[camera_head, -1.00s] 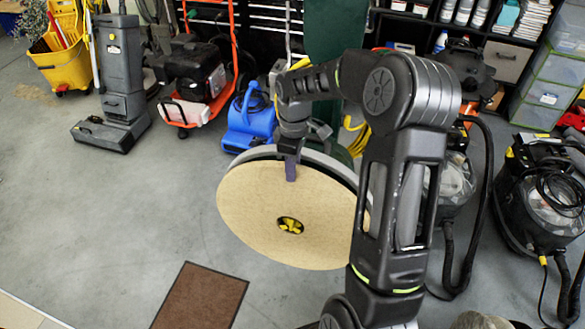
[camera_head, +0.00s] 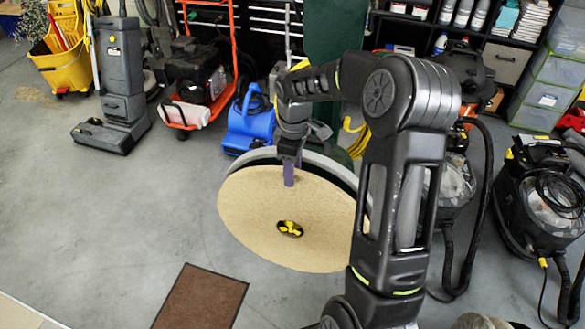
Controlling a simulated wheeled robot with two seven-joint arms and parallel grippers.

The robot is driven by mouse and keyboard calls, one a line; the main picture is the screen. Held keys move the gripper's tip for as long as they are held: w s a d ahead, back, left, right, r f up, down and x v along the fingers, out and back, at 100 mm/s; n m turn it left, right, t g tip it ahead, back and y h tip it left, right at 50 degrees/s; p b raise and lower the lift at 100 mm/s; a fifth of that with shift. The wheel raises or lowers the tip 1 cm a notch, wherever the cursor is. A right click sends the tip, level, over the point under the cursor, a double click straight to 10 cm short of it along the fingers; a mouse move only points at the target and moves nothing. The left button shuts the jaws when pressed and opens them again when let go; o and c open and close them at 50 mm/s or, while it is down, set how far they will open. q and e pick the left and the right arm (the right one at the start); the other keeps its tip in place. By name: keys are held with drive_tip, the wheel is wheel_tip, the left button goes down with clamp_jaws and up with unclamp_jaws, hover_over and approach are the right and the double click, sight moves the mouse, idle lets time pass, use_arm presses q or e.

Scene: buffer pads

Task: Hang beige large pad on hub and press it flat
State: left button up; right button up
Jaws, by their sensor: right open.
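The large beige pad (camera_head: 265,240) is a round disc that faces me in the middle of the head view. The yellow hub (camera_head: 290,229) shows in the dark hole at its centre. A grey rim (camera_head: 255,159) shows behind the pad's upper edge, with a dark band between them towards the upper right. My right gripper (camera_head: 289,175) is open at the pad's top edge, pointing down. One purple finger shows in front of the pad's face; the other is hidden. My right arm covers the pad's right edge. My left gripper is out of view.
A brown mat (camera_head: 201,298) lies on the grey floor in front. A blue blower (camera_head: 250,122), a red-framed machine (camera_head: 192,90) and a grey upright machine (camera_head: 113,80) stand behind to the left. Black vacuums (camera_head: 545,200) stand at right. The left floor is clear.

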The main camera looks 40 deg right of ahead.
wheel_tip(320, 180, up, 8)
drive_tip(key=shift+w+d+f, duration=0.1)
drive_tip(key=shift+w+d, duration=0.05)
idle(0.7)
